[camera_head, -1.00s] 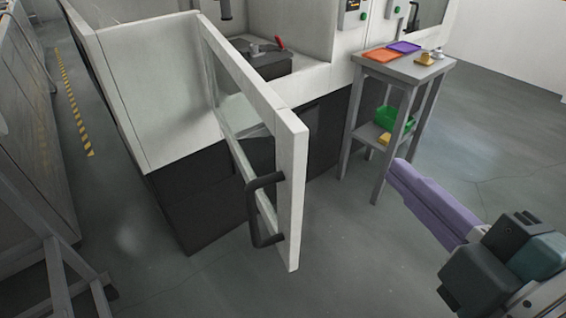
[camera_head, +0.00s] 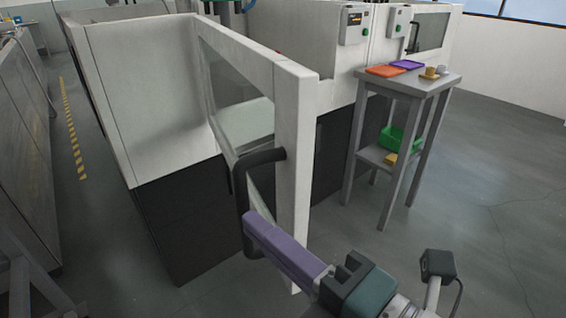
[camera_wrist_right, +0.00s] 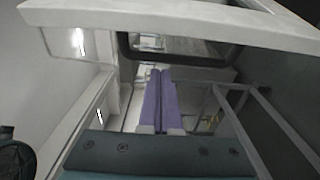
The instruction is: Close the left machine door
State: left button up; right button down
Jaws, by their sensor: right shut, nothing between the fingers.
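The left machine door (camera_head: 296,142) is a white frame with a glass pane. It stands swung open, out from the machine (camera_head: 150,90) toward me. Its black bar handle (camera_head: 240,195) is on the near end of the door. My right gripper (camera_head: 250,222) has purple fingers and is shut and empty. Its tips are at the lower part of the handle in the head view; whether they touch it I cannot tell. In the right wrist view the closed purple fingers (camera_wrist_right: 158,75) point toward the dark handle (camera_wrist_right: 185,50). My left gripper is not in view.
A grey side table (camera_head: 415,82) stands right of the door, with an orange tray (camera_head: 386,71), a purple tray (camera_head: 407,64) and a green bin (camera_head: 398,139) on its lower shelf. Open floor lies at right. A yellow-black floor strip (camera_head: 73,135) runs at left.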

aim_at(297, 219)
jog(key=shift+w+d, duration=0.55)
jog(key=shift+d, duration=0.25)
jog(key=shift+w+d, duration=0.55)
jog(key=shift+d, duration=0.2)
